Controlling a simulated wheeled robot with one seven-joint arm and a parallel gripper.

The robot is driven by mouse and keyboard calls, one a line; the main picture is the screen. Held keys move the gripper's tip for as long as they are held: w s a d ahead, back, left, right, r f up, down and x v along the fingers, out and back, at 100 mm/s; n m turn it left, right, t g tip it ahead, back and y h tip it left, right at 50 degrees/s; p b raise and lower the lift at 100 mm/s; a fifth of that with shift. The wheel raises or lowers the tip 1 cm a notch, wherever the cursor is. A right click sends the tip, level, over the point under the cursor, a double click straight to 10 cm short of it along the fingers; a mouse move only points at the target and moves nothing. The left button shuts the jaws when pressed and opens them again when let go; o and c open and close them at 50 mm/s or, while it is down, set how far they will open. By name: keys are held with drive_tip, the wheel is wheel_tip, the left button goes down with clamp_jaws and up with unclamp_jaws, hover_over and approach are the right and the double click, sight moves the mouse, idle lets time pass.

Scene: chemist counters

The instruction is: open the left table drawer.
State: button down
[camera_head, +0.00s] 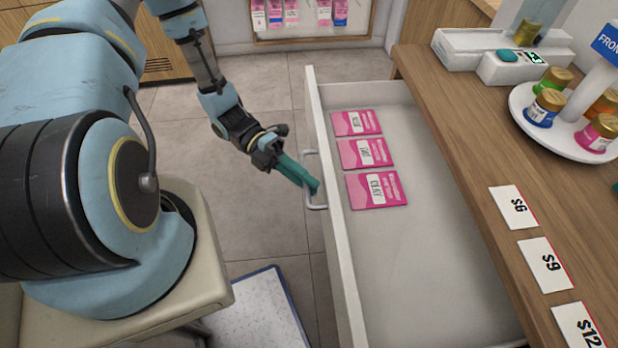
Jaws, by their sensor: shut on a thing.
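The white drawer (439,260) stands pulled out from under the wooden counter, with its inside in view. Several pink packets (366,153) with white labels lie in a row along its front side. A grey bar handle (307,168) is on the outside of the drawer's front panel (329,190). My gripper (312,187), with teal fingers, reaches in from the left and is shut on the handle. The fingertips partly hide the lower part of the handle.
The wooden counter (470,160) holds a white device (500,52), a round white stand (560,118) with several small jars, and price cards (546,264). A shelf with pink packages (300,12) is at the back. Tiled floor (265,215) is open left of the drawer; a blue-edged mat (262,310) lies below.

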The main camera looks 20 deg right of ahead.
drive_tip(key=c, duration=0.9)
unclamp_jaws()
drive_tip(key=shift+w, duration=0.1)
drive_tip(key=b+v, duration=0.3)
drive_tip(key=v, duration=0.7)
drive_tip(key=shift+w+a, duration=0.15)
drive_tip(key=shift+w, duration=0.2)
